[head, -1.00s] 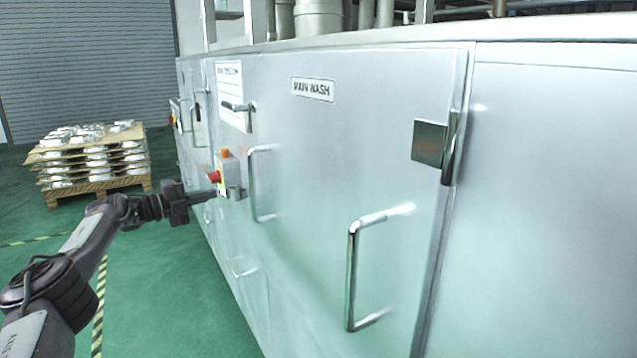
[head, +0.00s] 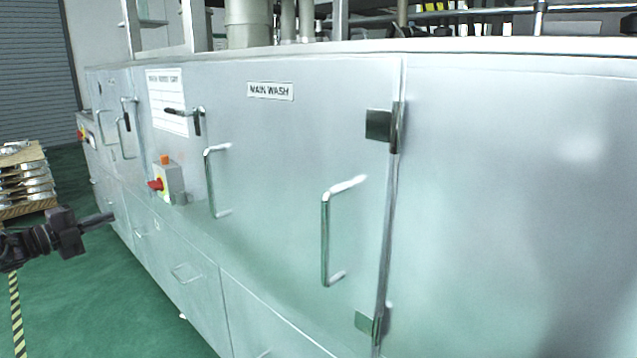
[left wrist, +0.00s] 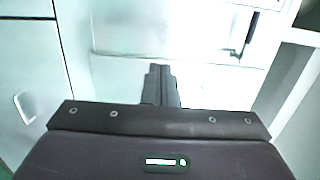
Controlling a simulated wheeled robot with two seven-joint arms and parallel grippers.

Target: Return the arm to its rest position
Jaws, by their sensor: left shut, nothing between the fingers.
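My left gripper (head: 98,221) comes in from the left edge of the head view, shut and empty. It points right, toward the metal washing machine (head: 285,210), and appears apart from it. In the left wrist view its fingers (left wrist: 160,72) are together, with pale metal panels beyond them. Most of my left arm is cut off by the left edge of the head view. My right gripper is not in view.
The machine has a control box with a red knob (head: 156,184), a door handle (head: 326,238) and a MAIN WASH label (head: 270,91). A pallet of castings (head: 25,182) stands at the far left. Green floor (head: 95,310) is clear below my left arm.

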